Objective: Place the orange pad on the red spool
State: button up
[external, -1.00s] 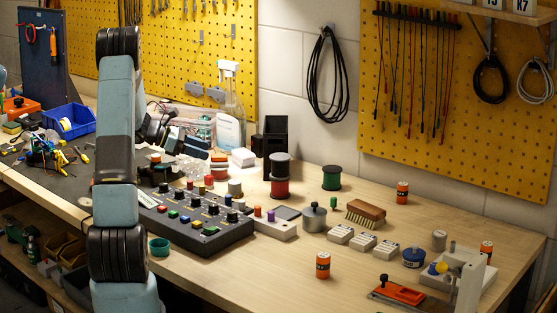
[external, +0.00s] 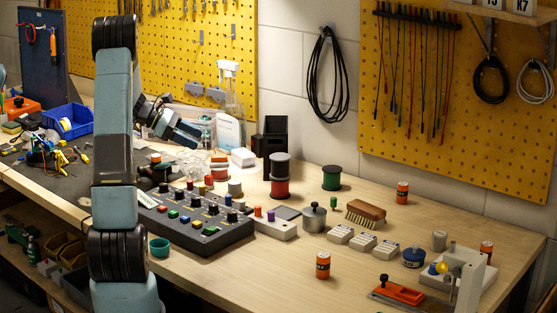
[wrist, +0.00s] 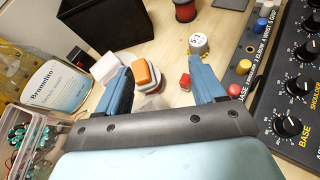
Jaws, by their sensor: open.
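My gripper (wrist: 157,72) is open and empty. In the wrist view the pad appears between its two blue fingers, without visible contact. In the external view my gripper (external: 190,137) hangs above and left of the pad. The red spool (external: 280,188) stands upright to the pad's right, with a grey round piece above its red part. Part of it shows at the wrist view's top edge (wrist: 185,11).
A black bin (external: 272,140) is behind the spool. The control panel (external: 200,225) lies in front. A green spool (external: 331,178) stands right, with bare bench around it.

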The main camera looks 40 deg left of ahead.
jog(key=s+d+r+m+g+y, duration=0.1)
jog(key=s+d+r+m+g, duration=0.2)
jog(key=d, duration=0.5)
jog(key=s+d+r+m+y, duration=0.2)
jog(key=s+d+r+m, duration=0.25)
jog(key=d, duration=0.25)
jog(key=s+d+r+m+g+y, duration=0.15)
jog(key=s+d+m, duration=0.25)
jog(key=d, duration=0.4)
jog(key=s+d+r+m+t+y, duration=0.1)
jog(key=s+d+m, duration=0.3)
jog(key=s, duration=0.5)
jog(key=s+d+r+m+t+y, duration=0.1)
jog(key=s+d+r+m+y, duration=0.1)
jog(key=s+m, duration=0.7)
jog(key=shift+d+y, duration=0.85)
jog(key=shift+y, duration=0.2)
